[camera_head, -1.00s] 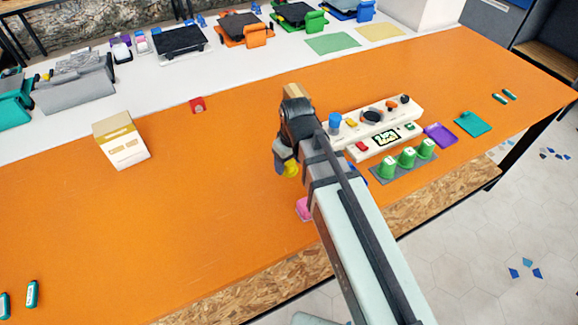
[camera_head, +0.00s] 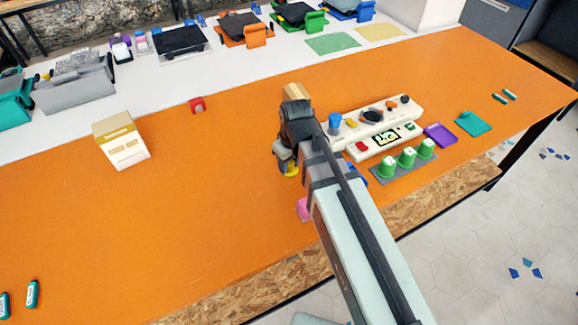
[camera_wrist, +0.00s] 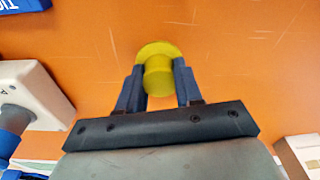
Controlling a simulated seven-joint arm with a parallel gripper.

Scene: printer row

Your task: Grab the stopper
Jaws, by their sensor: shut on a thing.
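The stopper (camera_wrist: 158,76) is a yellow round piece with a wider disc at its far end. In the wrist view my gripper (camera_wrist: 158,88) is shut on it, one dark finger on each side. In the head view a little of the yellow stopper (camera_head: 291,170) shows below my gripper (camera_head: 287,160), over the orange table left of the white control panel. My arm hides much of this spot. I cannot tell whether the stopper touches the table.
The white control panel (camera_head: 372,117) with coloured knobs stands close right of my arm. Green cups (camera_head: 407,157) stand on a grey strip beside it. A pink thing (camera_head: 303,209) is partly behind my arm. A cream box (camera_head: 121,142) stands left. The orange table (camera_head: 200,210) is clear between.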

